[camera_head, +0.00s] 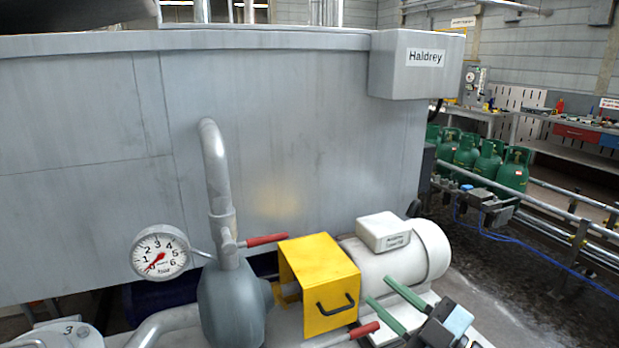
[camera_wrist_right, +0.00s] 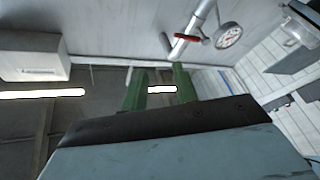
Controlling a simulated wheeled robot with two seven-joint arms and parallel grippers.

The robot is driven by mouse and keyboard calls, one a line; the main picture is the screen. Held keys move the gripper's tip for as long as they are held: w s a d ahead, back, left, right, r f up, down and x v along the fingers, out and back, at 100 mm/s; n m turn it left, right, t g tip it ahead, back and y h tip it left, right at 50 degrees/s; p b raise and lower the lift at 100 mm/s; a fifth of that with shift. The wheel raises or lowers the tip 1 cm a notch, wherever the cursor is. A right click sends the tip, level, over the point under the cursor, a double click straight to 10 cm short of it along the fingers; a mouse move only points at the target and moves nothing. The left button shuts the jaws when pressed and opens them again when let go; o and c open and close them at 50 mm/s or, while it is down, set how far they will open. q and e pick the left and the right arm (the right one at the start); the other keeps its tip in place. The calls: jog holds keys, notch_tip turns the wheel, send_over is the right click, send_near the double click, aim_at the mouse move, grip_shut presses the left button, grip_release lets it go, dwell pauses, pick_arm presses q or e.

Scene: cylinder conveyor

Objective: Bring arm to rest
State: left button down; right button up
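My right gripper (camera_head: 380,290) shows at the lower right of the head view, with two green fingers pointing up and left. The fingers are apart with nothing between them. In the right wrist view the same green fingers (camera_wrist_right: 160,86) stand apart, with a light strip seen through the empty gap. My left gripper and left arm are not in view.
A grey tank (camera_head: 290,130) fills the back. In front are a gauge (camera_head: 160,252), a pipe (camera_head: 214,165), a red-handled valve (camera_head: 266,240), a yellow cover (camera_head: 325,265) and a motor (camera_head: 425,250). Green cylinders (camera_head: 513,170) stand by the conveyor (camera_head: 545,187) at right.

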jog(key=s+d+f+m+h, duration=0.3)
jog(key=d+f+m+h, duration=0.75)
jog(key=m+h, duration=0.35)
jog(key=s+a+f+g, duration=0.1)
jog(key=s+f+g, duration=0.55)
jog(key=s, duration=0.35)
jog(key=s+f+g, duration=0.5)
jog(key=s+f, duration=0.2)
jog(key=s, duration=0.4)
notch_tip(320, 180, down, 25)
jog(key=s+g, duration=0.1)
jog(key=s, duration=0.1)
jog(key=s+d+f+g+h, duration=0.1)
jog(key=s+d+f, duration=0.2)
jog(key=s+f, duration=1.1)
jog(key=shift+s+f+n, duration=0.15)
jog(key=shift+s+n, duration=0.15)
jog(key=shift+s, duration=0.65)
jog(key=shift+g, duration=0.25)
